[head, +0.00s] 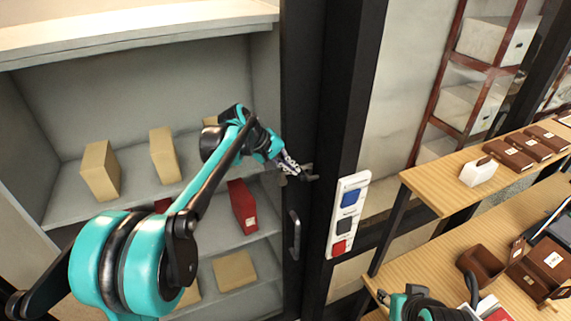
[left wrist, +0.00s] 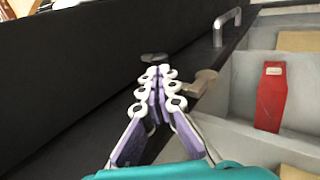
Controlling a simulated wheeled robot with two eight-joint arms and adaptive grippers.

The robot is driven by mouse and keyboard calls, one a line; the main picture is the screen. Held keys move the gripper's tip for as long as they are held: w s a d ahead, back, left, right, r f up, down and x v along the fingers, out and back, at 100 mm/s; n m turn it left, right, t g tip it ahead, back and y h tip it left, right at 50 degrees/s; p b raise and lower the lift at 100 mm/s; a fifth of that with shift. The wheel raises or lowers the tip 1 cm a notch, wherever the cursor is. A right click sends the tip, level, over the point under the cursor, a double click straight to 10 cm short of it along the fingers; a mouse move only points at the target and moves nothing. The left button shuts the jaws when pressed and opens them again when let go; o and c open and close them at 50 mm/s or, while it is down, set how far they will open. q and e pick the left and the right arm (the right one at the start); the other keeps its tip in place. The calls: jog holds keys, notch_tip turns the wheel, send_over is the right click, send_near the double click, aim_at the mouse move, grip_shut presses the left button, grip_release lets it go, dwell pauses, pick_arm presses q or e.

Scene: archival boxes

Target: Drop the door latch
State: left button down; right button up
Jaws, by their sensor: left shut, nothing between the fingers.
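The door latch shows as a small dark piece (head: 309,175) on the black upright beside the open shelving. In the left wrist view, a grey-brown lever (left wrist: 200,82) sits just right of my fingers, and a dark round knob (left wrist: 154,57) lies just past their tips. My left gripper (head: 291,166) is shut and empty at the latch. It also shows in the left wrist view (left wrist: 158,73), its fingers together beside the lever. I cannot tell whether they touch it.
A bar handle (head: 295,236) is below the latch. A white panel (head: 347,215) with blue, black and red blocks is right of the upright. Shelves with tan boxes (head: 100,170) and a red box (head: 242,206) stand at left. Wooden tables (head: 440,187) with brown boxes stand at right.

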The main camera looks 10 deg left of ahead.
pick_arm(q)
jog(key=shift+w+d+f+g+y, duration=0.1)
jog(key=shift+w+d+g+y, duration=0.2)
jog(key=shift+d+y, duration=0.2)
jog(key=shift+w+d+f, duration=0.15)
jog(key=shift+f, duration=0.05)
pick_arm(e)
jog(key=shift+r, duration=0.25)
pick_arm(q)
jog(key=shift+w+d, duration=0.1)
jog(key=shift+d, duration=0.05)
